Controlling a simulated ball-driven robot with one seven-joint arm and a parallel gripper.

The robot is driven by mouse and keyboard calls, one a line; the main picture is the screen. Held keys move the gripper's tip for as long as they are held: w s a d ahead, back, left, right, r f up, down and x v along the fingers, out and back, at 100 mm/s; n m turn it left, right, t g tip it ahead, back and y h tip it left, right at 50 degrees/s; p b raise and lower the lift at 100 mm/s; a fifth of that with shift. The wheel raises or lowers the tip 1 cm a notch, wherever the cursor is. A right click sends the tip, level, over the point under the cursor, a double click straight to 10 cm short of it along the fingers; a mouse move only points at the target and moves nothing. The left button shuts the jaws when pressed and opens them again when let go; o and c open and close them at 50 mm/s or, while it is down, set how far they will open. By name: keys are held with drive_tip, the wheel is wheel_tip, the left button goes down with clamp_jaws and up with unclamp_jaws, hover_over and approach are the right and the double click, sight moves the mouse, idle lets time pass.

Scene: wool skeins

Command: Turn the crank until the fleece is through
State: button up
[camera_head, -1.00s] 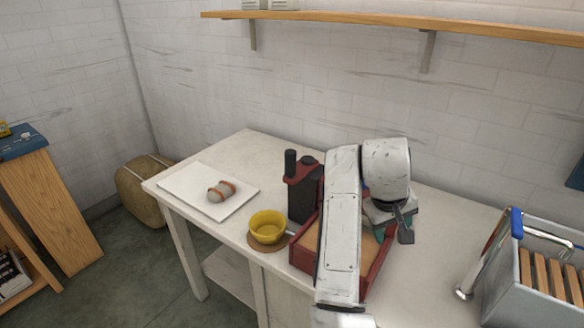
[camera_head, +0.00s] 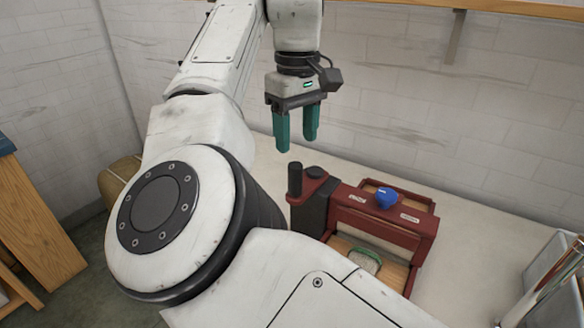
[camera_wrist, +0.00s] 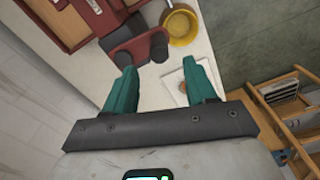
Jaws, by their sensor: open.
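A red machine with a dark side housing (camera_head: 312,208) stands on the table. Its crank has an upright black grip (camera_head: 295,179) at the left end, and the crank also shows in the wrist view (camera_wrist: 140,46). A grey-green pad of fleece (camera_head: 366,260) lies on the wooden bed at the machine's front; my arm partly hides that bed. My gripper (camera_head: 297,146) is open and empty, fingers pointing down, apart from the crank and above it in the head view. In the wrist view the crank lies just beyond my fingertips (camera_wrist: 160,65).
A blue knob (camera_head: 386,198) sits on top of the machine. In the wrist view a yellow bowl (camera_wrist: 180,27) stands beside the crank, and a white sheet (camera_wrist: 172,80) lies between my fingers. A metal bin (camera_head: 560,285) stands at the right. A shelf (camera_head: 490,9) runs along the wall.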

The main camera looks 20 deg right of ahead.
sight(296, 179)
wheel_tip(296, 179, down, 11)
drive_tip(key=shift+w+r, duration=0.1)
drive_tip(key=shift+r, duration=0.05)
idle(0.4)
drive_tip(key=shift+d, duration=0.1)
clamp_jaws()
drive_tip(key=shift+p, duration=0.3)
